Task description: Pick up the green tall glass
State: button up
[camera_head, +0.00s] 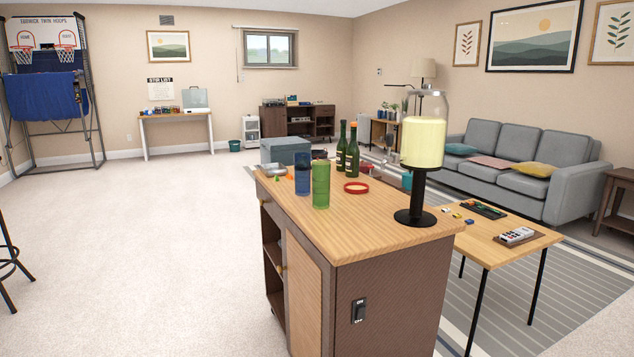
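The green tall glass (321,184) stands upright on the wooden top of the bar cabinet (352,232), near the left edge. A blue tall glass (302,174) stands just behind it and to its left. Two dark green bottles, one at the back (341,146) and one in front (352,152), stand behind it to the right. A red ring (356,187) lies to its right. My gripper and arm do not show in this view.
A tall drink dispenser (423,143) with pale yellow liquid stands on a black base at the cabinet's right side. A low table (500,243) with small items is at the right, before a grey sofa (520,163). Open carpet (150,240) lies to the left.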

aim_at(321, 169)
jog(key=i+l, duration=0.2)
jog(key=i, duration=0.25)
jog(key=i+l+u, duration=0.1)
jog(key=i, duration=0.35)
jog(key=i+l, duration=0.3)
jog(key=i+u, duration=0.05)
jog(key=i, duration=0.05)
